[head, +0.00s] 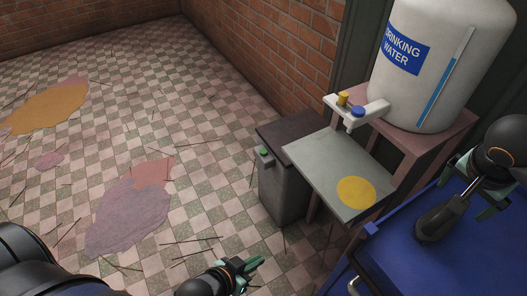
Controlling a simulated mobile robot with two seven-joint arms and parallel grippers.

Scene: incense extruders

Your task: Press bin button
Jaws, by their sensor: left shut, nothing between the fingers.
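The bin (283,192) is a dark grey box with a dark lid (292,133), standing on the floor against the brick wall. A green button (263,152) sits on a small grey housing at the lid's front left edge. My left gripper (253,263) is at the bottom centre, shut and empty, nearer the camera and apart from the bin.
A grey shelf (318,160) with a yellow disc (356,191) stands right of the bin, below a drinking water tank (420,85) with a tap (357,110). A blue cabinet (405,262) bears a black object (432,224). Stained floor with scattered sticks lies open at left.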

